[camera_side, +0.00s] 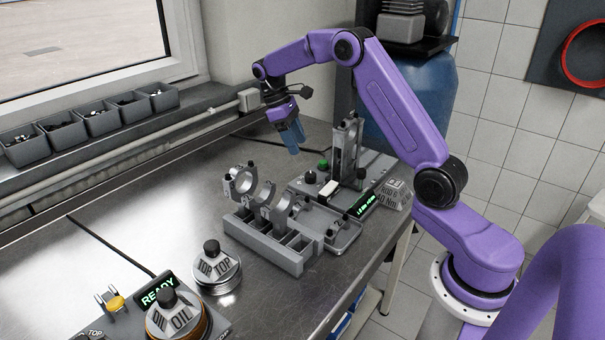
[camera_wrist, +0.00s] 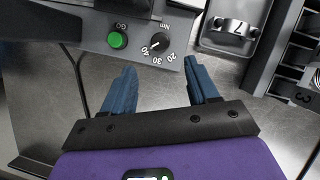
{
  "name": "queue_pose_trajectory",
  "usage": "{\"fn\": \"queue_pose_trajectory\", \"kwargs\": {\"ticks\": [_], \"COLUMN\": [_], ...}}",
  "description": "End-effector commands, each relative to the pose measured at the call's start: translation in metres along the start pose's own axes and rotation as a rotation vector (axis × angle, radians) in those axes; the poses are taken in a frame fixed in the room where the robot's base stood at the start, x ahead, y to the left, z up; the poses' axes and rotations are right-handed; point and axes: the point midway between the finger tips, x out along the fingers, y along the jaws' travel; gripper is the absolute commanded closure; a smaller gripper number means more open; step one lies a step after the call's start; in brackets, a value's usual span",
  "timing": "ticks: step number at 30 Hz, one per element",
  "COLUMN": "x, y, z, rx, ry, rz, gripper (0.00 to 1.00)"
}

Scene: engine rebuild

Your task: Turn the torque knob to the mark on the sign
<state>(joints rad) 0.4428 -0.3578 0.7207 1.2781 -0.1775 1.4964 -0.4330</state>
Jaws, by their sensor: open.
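The torque knob (camera_wrist: 159,43) is a small black dial on a grey control box in the wrist view, with 20, 30, 40 and Nm printed around it. My gripper (camera_side: 294,140) is above the bench at the box's far left side, with blue fingers pointing down. In the wrist view its fingers (camera_wrist: 160,72) are apart and empty, with the knob just beyond their tips, not between them.
A green GO button (camera_wrist: 117,40) sits beside the knob. An upright post (camera_side: 347,146) rises from the box. A grey rack (camera_side: 262,248) with metal rings stands in front. The bench left of my gripper is clear.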

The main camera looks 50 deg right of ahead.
Motion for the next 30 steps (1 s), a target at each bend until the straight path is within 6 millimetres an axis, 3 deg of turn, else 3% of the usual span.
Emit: {"fn": "queue_pose_trajectory", "kwargs": {"ticks": [9, 17, 30], "x": [-0.051, -0.074, -0.084], "y": [0.000, 0.000, -0.055], "z": [0.000, 0.000, -0.001], "rx": [0.001, 0.000, -0.087], "ry": [0.003, 0.001, 0.050], "rz": [0.001, 0.001, 0.053], "gripper": [0.41, 0.41, 0.41]}}
